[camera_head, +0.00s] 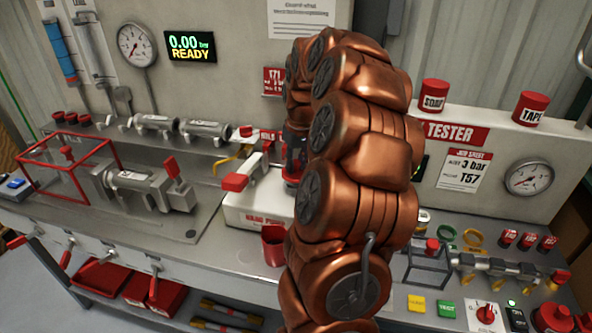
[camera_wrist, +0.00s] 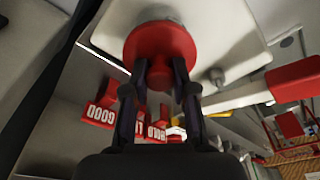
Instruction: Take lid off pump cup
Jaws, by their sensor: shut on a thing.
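The white hand pump (camera_head: 258,205) stands on the bench in the middle of the head view, partly hidden by my arm. Its white body (camera_wrist: 235,45) fills the top of the wrist view. My gripper (camera_wrist: 163,70) is shut on a round red lid (camera_wrist: 160,42) at the pump body. In the head view, red parts at the pump cup (camera_head: 291,174) show just below my dark gripper. My arm covers much of this spot, and I cannot tell whether the lid is seated or lifted.
The pump's lever with its red grip (camera_head: 235,182) lies left of my gripper. An open red container (camera_head: 273,246) is at the bench's front. A valve in a clamp (camera_head: 140,184) and a red-framed guard (camera_head: 68,165) stand left. Red GOOD (camera_wrist: 100,102) and HOLD signs are near the fingers.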

